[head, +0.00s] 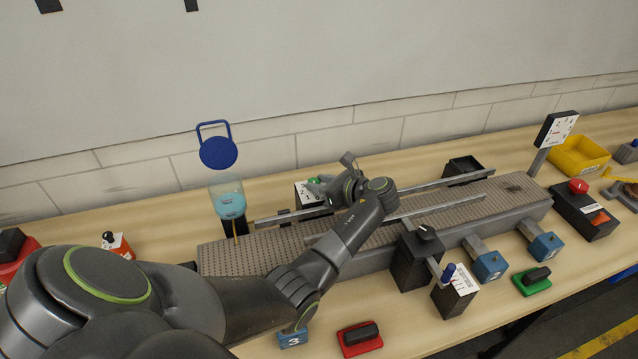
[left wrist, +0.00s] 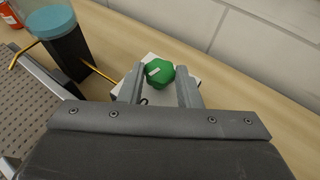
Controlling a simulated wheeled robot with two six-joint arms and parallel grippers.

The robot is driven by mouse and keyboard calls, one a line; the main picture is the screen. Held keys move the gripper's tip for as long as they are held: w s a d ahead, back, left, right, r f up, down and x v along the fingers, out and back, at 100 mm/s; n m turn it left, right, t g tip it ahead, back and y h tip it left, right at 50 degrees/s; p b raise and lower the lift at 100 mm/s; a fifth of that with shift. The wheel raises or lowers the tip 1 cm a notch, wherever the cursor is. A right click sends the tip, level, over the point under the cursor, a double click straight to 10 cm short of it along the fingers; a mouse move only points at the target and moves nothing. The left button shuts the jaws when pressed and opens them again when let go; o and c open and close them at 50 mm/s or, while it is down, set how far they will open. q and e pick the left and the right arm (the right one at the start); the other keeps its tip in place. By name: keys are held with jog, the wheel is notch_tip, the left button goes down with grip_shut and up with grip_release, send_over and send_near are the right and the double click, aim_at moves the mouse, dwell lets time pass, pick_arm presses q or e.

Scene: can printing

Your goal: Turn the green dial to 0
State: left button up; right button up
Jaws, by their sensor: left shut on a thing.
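The green dial (left wrist: 160,73) sits on a white panel (left wrist: 203,86) in the left wrist view. A dark printed mark shows on the panel by the left finger, but most of the scale is hidden. In the head view the dial (head: 314,181) shows small behind the conveyor, beside my left gripper (head: 325,187). My right gripper is not in view.
The grey conveyor (head: 270,254) with rails runs in front of the dial. A blue-liquid container (head: 230,200) stands left of it. A black knob box (head: 415,262), a green-based switch (head: 533,281) and a yellow bin (head: 578,157) are on the right.

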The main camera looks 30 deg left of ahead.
pick_arm(q)
jog(key=shift+w+n+g+b, duration=0.25)
jog(key=shift+n+g+b, duration=0.45)
jog(key=shift+n+g, duration=0.75)
jog(key=shift+g, duration=0.45)
jog(key=o, duration=1)
jog(key=shift+c, duration=0.2)
jog(key=v, duration=1.7)
jog(key=shift+d, duration=0.2)
